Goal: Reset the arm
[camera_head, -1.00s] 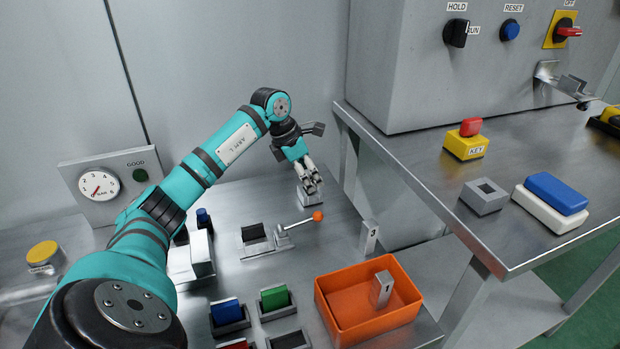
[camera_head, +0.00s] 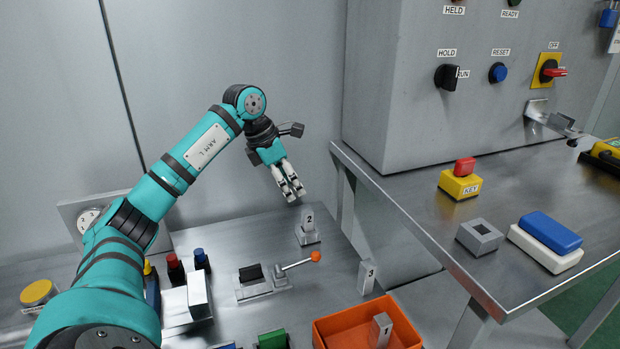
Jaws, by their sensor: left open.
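My left arm, teal and marked "ARM L" (camera_head: 203,147), comes in from the lower left and reaches over the left workbench. Its left gripper (camera_head: 294,197) points down with its pale fingers apart and empty. It hangs above and slightly left of a grey block marked 2 (camera_head: 308,226), which stands upright in a small base; a gap shows between them. A blue RESET button (camera_head: 498,72) sits on the grey cabinet at the upper right, far from the gripper. My right gripper is not in view.
A lever with an orange knob (camera_head: 315,256), a block marked 3 (camera_head: 367,278) and an orange bin (camera_head: 340,326) are on the left bench. The right bench (camera_head: 415,200) holds a yellow KEY box with a red top (camera_head: 461,180) and a blue-and-white block (camera_head: 546,240).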

